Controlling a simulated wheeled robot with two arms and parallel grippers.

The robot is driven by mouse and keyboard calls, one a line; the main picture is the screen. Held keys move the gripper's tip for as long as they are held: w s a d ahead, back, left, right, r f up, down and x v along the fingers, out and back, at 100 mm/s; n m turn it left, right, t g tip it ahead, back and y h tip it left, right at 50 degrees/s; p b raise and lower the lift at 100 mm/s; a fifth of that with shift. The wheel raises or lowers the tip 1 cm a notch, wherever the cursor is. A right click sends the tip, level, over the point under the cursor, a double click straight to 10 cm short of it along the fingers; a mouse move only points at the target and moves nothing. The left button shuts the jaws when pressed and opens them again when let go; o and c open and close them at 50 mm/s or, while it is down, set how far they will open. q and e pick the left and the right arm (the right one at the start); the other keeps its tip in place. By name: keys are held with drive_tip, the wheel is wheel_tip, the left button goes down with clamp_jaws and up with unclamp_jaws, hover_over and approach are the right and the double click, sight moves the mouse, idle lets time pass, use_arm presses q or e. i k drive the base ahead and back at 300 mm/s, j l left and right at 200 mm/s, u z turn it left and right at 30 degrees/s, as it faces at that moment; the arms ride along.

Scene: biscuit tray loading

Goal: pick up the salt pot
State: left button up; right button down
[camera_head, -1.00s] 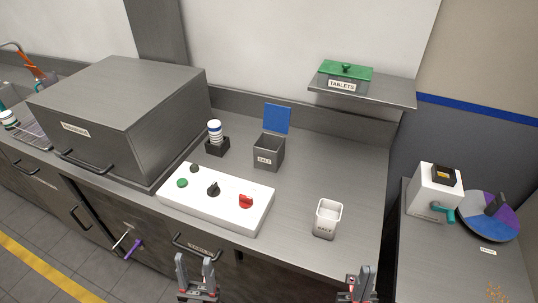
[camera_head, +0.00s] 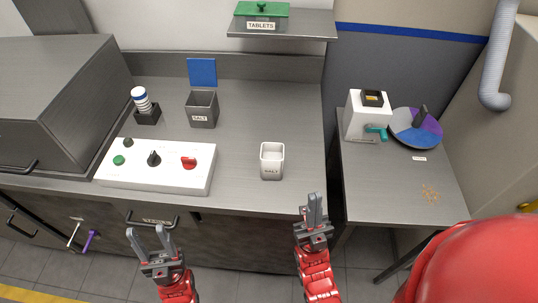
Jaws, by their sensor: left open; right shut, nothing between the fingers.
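A white, open-topped square pot with a salt label (camera_head: 271,161) stands upright on the grey counter, near its front edge and right of the white control panel. A grey box with a salt label (camera_head: 202,112) and a raised blue lid (camera_head: 202,72) stands further back to the left. My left gripper (camera_head: 148,234) is open and empty in front of the counter, below and left of the pot. My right gripper (camera_head: 314,208) is shut and empty, in front of the counter, below and right of the pot. Neither gripper touches the pot.
A side table (camera_head: 390,180) at right holds a white dispenser (camera_head: 362,122) and a coloured disc (camera_head: 405,137). Counter around the pot is clear.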

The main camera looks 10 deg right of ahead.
sight(271, 156)
drive_tip(key=k+l+u, duration=0.1)
drive_tip(key=u, duration=0.25)
drive_tip(key=k+l+u, duration=0.15)
drive_tip(key=l+u, duration=0.2)
drive_tip(key=k+l+u, duration=0.1)
drive_tip(key=u, duration=0.2)
